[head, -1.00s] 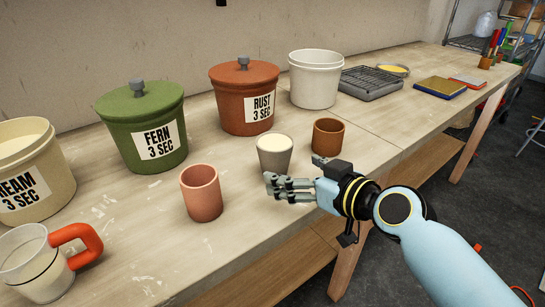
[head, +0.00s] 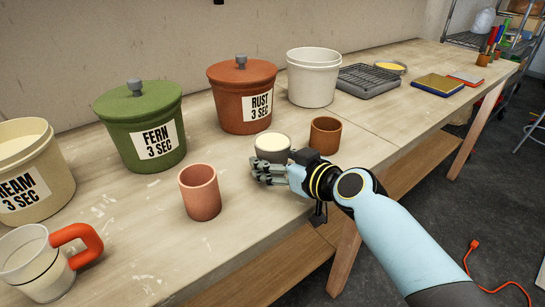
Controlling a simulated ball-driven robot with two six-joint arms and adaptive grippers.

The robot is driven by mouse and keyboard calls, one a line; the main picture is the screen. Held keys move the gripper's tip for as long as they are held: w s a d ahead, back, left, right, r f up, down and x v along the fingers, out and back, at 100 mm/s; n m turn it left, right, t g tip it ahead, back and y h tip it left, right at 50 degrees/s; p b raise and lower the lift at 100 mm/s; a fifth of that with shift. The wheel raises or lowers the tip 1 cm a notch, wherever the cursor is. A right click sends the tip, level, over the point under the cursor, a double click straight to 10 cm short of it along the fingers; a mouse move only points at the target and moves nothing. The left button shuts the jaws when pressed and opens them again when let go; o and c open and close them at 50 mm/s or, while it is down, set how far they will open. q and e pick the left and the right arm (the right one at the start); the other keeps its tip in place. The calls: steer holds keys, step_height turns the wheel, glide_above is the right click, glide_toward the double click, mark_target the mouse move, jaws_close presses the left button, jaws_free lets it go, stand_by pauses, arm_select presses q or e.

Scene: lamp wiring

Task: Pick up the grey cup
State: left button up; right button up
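The grey cup (head: 272,143) stands upright on the wooden bench, between a pink cup (head: 200,192) and a brown cup (head: 325,135). Its pale rim and upper wall show; its lower part is hidden behind my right gripper. My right gripper (head: 268,174) is at the near side of the grey cup, with its fingers across the cup's front. I cannot tell whether the fingers touch or grip it, since the far side is hidden. My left gripper is not in view.
A white bucket (head: 313,78) and a grey rack (head: 370,82) stand farther back. A clear jug with an orange handle (head: 45,262) is at the front left. The bench's front edge lies below my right arm.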

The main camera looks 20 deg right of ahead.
steer(key=c, duration=0.9)
steer(key=shift+c, duration=0.7)
steer(key=shift+r, duration=0.15)
